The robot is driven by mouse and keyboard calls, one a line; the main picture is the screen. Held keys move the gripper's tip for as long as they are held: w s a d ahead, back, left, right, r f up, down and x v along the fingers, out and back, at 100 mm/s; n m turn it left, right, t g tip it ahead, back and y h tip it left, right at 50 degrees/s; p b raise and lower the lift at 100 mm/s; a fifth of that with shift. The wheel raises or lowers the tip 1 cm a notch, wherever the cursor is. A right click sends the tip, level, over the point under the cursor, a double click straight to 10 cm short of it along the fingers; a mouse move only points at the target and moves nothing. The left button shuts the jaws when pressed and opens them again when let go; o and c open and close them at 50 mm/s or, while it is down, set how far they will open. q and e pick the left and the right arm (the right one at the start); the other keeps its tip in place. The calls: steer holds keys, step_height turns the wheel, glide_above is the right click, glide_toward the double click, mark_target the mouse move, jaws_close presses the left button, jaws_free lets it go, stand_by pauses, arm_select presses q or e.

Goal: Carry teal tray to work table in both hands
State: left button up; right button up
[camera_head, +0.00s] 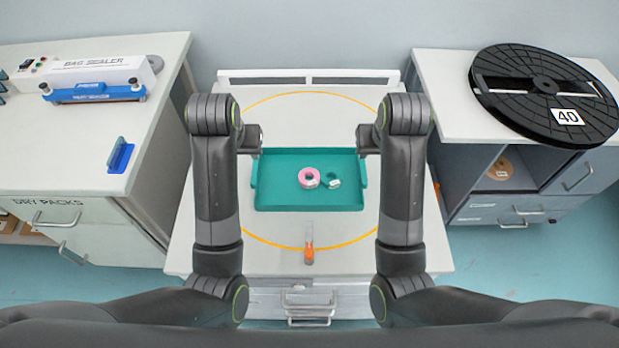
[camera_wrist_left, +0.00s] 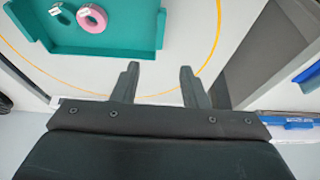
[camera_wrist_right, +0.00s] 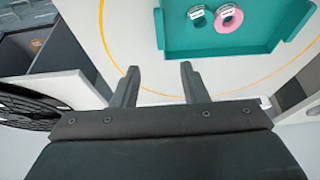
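The teal tray (camera_head: 275,195) lies flat on the white work table (camera_head: 200,240), inside a yellow circle line. A pink roll (camera_head: 309,178) and a small teal roll (camera_head: 332,180) lie in it. My left gripper (camera_head: 256,140) is beside the tray's left end, mostly hidden by its arm. My right gripper (camera_head: 362,140) is beside the right end. In the left wrist view the fingers (camera_wrist_left: 160,82) are apart with nothing between them, clear of the tray (camera_wrist_left: 110,45). In the right wrist view the fingers (camera_wrist_right: 158,82) are also apart and empty, clear of the tray (camera_wrist_right: 220,48).
A left counter holds the bag sealer (camera_head: 100,72) and a blue block (camera_head: 120,156). A right cabinet holds a large black reel (camera_head: 520,90). Floor gaps separate the table from both.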

mark_target(255, 171)
steer(key=shift+f, duration=0.1)
arm_select(q)
steer(key=x, duration=1.7)
steer(key=shift+w+f, duration=0.1)
steer(key=shift+f, duration=0.1)
arm_select(e)
steer(key=x, duration=1.7)
steer(key=shift+w+f, duration=0.1)
steer(key=shift+w, duration=0.05)
arm_select(q)
jaws_close()
arm_select(e)
jaws_close()
